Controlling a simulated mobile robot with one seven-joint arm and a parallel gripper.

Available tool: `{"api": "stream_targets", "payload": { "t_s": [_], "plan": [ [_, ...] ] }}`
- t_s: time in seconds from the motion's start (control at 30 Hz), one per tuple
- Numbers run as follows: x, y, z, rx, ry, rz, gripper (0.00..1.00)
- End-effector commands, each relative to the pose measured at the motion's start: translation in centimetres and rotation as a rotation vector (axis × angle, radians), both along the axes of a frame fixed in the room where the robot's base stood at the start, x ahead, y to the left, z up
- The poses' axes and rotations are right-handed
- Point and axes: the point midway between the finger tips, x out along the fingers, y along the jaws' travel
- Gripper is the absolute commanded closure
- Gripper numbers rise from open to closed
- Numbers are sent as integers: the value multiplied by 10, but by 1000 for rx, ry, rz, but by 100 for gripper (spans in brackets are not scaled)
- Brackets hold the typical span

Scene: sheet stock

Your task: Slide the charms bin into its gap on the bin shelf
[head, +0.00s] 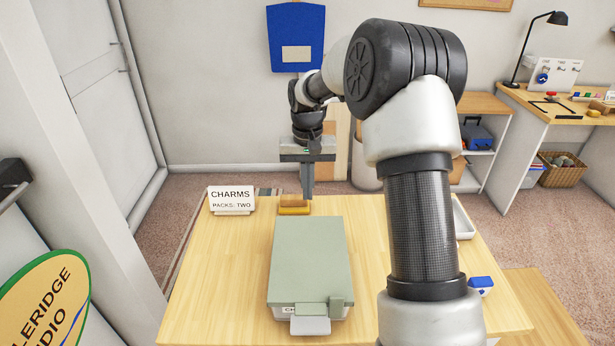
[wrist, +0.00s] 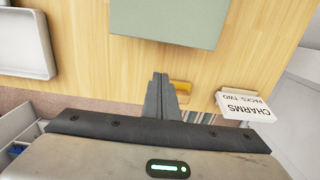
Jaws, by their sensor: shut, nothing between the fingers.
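The charms bin appears to be the sage-green lidded box (head: 310,255) on the wooden table. A partly covered label starting "CH" shows on its near end, beside a pale tab (head: 310,326). In the wrist view part of the green top (wrist: 168,20) shows at the upper edge. My gripper (head: 307,197) is shut and empty, pointing down near the table's far edge, beyond the box and apart from it. Its closed fingers also show in the wrist view (wrist: 160,78). I cannot make out the bin shelf or its gap in these views.
A "CHARMS PACKS: TWO" sign (head: 231,200) stands at the table's far left. A yellow-brown block (head: 294,207) lies beside my fingers. A white tray (head: 463,220) and a blue-and-white item (head: 481,286) are on the right. The table (head: 225,290) left of the box is clear.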

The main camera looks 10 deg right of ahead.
Motion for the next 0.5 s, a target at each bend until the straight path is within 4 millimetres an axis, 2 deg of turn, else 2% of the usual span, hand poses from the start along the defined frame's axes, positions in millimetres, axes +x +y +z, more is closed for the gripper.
{"api": "stream_targets", "payload": {
  "t_s": [0.03, 0.13, 0.3, 0.5],
  "plan": [
    [-1, 0, -13, 1, 5, 0, 100],
    [-1, 0, -32, 2, 4, 1, 100],
    [-27, 5, -26, -1, 0, 0, 100],
    [-39, 8, -27, 0, -1, 1, 100]
  ]
}}
